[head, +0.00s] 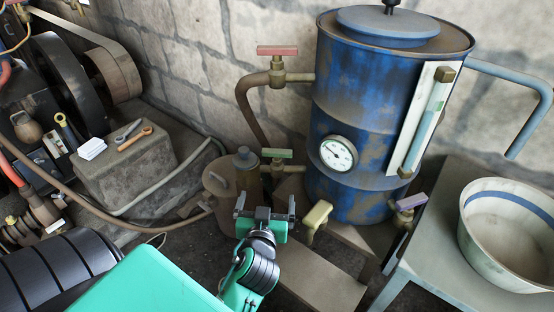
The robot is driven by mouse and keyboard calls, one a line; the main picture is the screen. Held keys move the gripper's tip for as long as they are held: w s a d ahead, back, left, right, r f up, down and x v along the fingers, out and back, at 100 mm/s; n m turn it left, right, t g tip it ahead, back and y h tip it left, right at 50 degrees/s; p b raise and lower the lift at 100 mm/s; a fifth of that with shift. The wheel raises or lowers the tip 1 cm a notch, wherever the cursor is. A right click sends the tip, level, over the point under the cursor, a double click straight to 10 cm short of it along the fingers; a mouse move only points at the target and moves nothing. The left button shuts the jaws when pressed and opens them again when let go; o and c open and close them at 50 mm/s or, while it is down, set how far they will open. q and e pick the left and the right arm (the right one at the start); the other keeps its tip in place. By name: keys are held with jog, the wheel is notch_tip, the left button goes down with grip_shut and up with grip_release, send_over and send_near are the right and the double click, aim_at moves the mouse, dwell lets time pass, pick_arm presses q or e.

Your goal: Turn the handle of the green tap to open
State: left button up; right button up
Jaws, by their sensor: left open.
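The green tap handle (277,153) is a short flat bar on a brass valve body at the lower left of the blue barrel (345,110). It lies roughly left to right in the picture, in line with the short pipe that runs to the barrel. My left gripper (265,205) is open and empty, its two fingers pointing up in the picture. It shows below the green handle and apart from it in the picture; the exact depth gap is hard to tell. My right gripper is not in view.
A red-handled tap (277,51) sits above, a yellow handle (318,213) right of my gripper, and a purple handle (411,202) farther right. A can with a dark bottle (246,165) stands close left of the green tap. A basin (510,235) rests on a grey table.

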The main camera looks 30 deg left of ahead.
aim_at(277, 156)
pick_arm(q)
jog(key=shift+t, duration=0.7)
jog(key=r+p+x, duration=0.1)
jog(key=x, duration=0.3)
jog(key=r+p+x, duration=0.1)
jog(key=x, duration=0.3)
jog(key=r+p+x, duration=0.1)
jog(key=x, duration=0.4)
jog(key=shift+w+d+p, duration=0.3)
jog(key=shift+p, duration=0.1)
jog(key=shift+w+a, duration=0.35)
jog(key=shift+w, duration=0.3)
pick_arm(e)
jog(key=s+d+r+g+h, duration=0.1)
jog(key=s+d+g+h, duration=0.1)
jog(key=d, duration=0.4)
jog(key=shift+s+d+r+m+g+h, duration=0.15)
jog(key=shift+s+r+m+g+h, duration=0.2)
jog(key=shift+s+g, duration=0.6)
pick_arm(q)
jog(key=shift+c, duration=0.2)
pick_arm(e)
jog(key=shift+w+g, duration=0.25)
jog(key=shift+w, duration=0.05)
